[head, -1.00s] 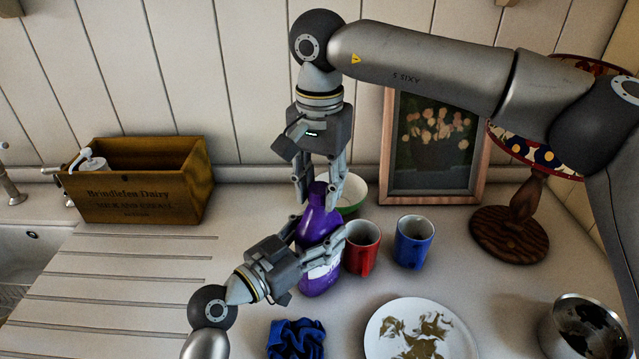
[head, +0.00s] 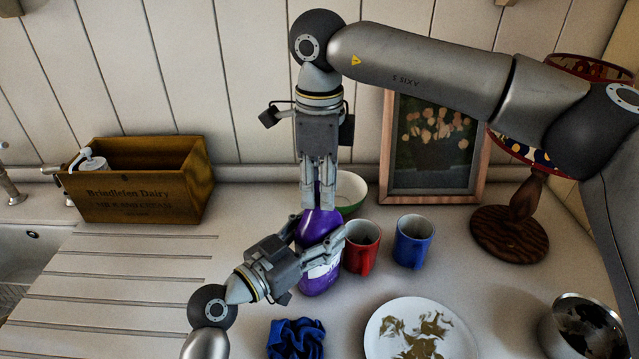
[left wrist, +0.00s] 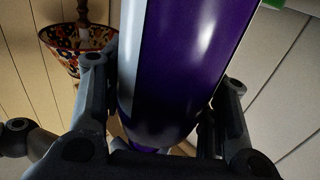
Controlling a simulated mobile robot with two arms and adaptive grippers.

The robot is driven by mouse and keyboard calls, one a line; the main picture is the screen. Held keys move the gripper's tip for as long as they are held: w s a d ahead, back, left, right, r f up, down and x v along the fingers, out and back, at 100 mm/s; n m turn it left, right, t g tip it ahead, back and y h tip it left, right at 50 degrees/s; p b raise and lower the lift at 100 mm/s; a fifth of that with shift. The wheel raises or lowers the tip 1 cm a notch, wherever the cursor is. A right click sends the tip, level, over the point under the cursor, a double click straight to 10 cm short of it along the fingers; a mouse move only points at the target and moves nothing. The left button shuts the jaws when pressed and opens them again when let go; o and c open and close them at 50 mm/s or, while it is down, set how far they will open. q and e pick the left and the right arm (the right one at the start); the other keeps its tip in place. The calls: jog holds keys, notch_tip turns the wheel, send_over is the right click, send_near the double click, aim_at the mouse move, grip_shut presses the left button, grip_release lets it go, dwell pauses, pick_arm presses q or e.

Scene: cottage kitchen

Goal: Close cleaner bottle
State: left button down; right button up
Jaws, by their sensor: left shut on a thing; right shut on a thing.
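The purple cleaner bottle (head: 318,228) stands upright on the counter in the middle of the head view. My left gripper (head: 318,246) is shut on the bottle's body from the front left, with a finger on either side. In the left wrist view the bottle's purple side (left wrist: 190,65) fills the space between the fingers. My right gripper (head: 319,203) points straight down from above and is shut around the top of the bottle. Its fingers hide the cap, so I cannot see how the cap sits.
A red mug (head: 361,249), a blue mug (head: 413,242) and a green bowl (head: 351,190) stand close on the right. A dirty plate (head: 375,337) and a blue cloth (head: 296,338) lie in front. A wooden crate (head: 135,197) stands at the back left. The ribbed drainboard is clear.

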jog(key=m, duration=0.6)
jog(key=shift+m, duration=0.4)
jog(key=m, duration=0.6)
jog(key=o, duration=1.2)
notch_tip(320, 180, up, 12)
